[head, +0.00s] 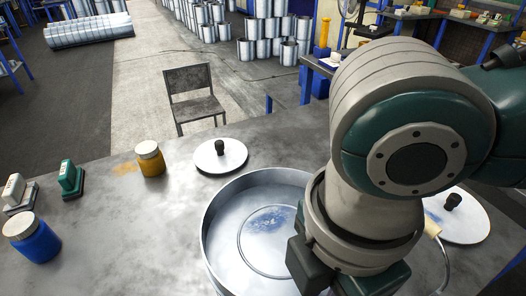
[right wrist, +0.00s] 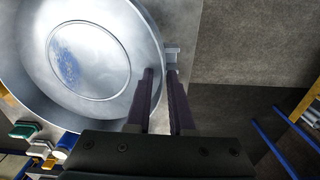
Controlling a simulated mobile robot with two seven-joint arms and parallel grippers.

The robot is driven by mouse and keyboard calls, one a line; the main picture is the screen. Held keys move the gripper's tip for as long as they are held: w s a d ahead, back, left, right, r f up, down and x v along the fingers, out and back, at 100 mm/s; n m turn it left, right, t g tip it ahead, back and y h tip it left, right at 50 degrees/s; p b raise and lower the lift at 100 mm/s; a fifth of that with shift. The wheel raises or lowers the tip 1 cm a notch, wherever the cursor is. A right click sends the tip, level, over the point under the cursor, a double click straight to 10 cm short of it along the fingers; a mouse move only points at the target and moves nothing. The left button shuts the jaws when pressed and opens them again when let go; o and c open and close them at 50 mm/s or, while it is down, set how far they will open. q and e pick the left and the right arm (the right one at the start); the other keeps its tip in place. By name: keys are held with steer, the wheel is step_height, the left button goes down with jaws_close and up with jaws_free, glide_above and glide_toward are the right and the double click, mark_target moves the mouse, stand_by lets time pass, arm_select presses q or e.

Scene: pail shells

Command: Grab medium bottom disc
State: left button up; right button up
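Two round pale metal discs with black knobs lie on the grey table in the head view. One disc (head: 218,158) lies behind the pail, left of centre. The other disc (head: 466,224) lies at the right, partly hidden by my right arm. I cannot tell which is the medium one. My right gripper is at the right side of a wide, shallow metal pail shell (head: 215,240); its fingertips are hidden in the head view. In the right wrist view its fingers (right wrist: 160,82) stand apart at the pail's rim. I cannot tell whether they touch it. My left gripper is out of view.
A yellow jar (head: 151,163), a blue jar (head: 38,246) and a green-handled stamp-like tool (head: 70,180) stand on the left of the table. A metal chair (head: 191,95) stands behind it.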

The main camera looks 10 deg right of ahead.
jaws_close()
stand_by(1.0)
